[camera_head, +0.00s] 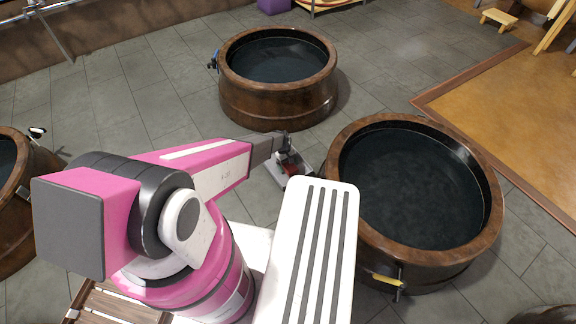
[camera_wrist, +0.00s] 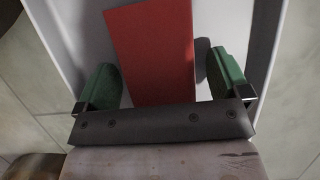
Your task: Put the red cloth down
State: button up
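The red cloth (camera_wrist: 150,45) is a flat red piece between the two green fingers of my gripper (camera_wrist: 165,72) in the wrist view. The fingers stand wide apart. The cloth's left edge comes up against the left finger, and a gap shows between the cloth and the right finger. Its near end is hidden behind the dark gripper body. Behind the cloth is a pale tray-like surface (camera_wrist: 232,25) with raised sides. In the head view my gripper (camera_head: 284,158) reaches low over this pale tray, with a small bit of red (camera_head: 289,169) showing under it.
A round brown vat of dark water (camera_head: 279,118) stands behind my gripper. Another vat (camera_head: 345,225) stands to the right, with a yellow-handled thing (camera_head: 388,281) on its side. A third vat (camera_head: 15,225) is at the left edge. Grey tiled floor (camera_head: 150,85) lies open at the back left.

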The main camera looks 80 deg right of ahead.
jog(key=v, duration=1.2)
jog(key=shift+r, duration=0.15)
